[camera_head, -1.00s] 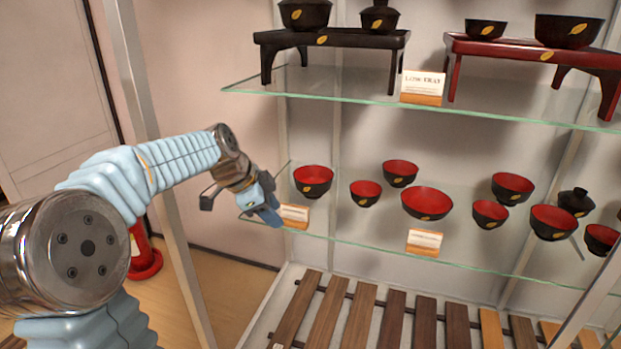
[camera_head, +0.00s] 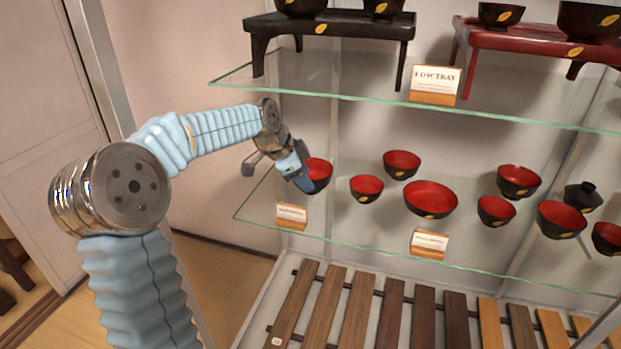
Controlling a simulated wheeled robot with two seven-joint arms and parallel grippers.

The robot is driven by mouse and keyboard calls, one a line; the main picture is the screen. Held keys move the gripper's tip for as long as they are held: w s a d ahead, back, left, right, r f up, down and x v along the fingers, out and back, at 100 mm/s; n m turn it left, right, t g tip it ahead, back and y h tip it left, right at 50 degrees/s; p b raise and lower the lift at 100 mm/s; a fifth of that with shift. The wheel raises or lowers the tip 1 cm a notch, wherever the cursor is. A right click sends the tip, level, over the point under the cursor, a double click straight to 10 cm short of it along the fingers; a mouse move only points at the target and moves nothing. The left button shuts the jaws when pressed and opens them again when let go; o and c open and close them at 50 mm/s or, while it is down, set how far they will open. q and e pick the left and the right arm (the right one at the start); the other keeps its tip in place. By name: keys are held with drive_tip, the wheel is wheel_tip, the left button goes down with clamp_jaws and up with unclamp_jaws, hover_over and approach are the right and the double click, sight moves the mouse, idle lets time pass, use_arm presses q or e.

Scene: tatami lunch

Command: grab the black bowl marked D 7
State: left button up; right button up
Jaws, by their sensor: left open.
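Several black bowls with red insides and small gold leaf-shaped marks stand on the lower glass shelf. No D 7 marking is readable, so I cannot tell which bowl bears it. The leftmost bowl (camera_head: 320,177) is partly hidden behind a finger of my left gripper (camera_head: 276,178). The gripper is open, and I cannot tell whether that finger touches the bowl. Beside this bowl stand a small bowl (camera_head: 366,189), a bowl farther back (camera_head: 402,165) and a larger bowl (camera_head: 430,201). My right gripper is not in view.
The lower glass shelf (camera_head: 262,205) carries label cards (camera_head: 292,214) at its front edge. The upper glass shelf (camera_head: 340,80) hangs above, with a black stand (camera_head: 335,27) and a red stand (camera_head: 520,38). A lidded black bowl (camera_head: 583,196) is at the right. Wooden slats lie below.

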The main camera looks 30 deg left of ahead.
sight(315, 184)
use_arm(q)
drive_tip(key=shift+w+d, duration=0.25)
drive_tip(key=shift+w, duration=0.1)
drive_tip(key=x, duration=0.5)
drive_tip(key=shift+w+p, duration=0.25)
drive_tip(key=shift+p, duration=0.1)
clamp_jaws()
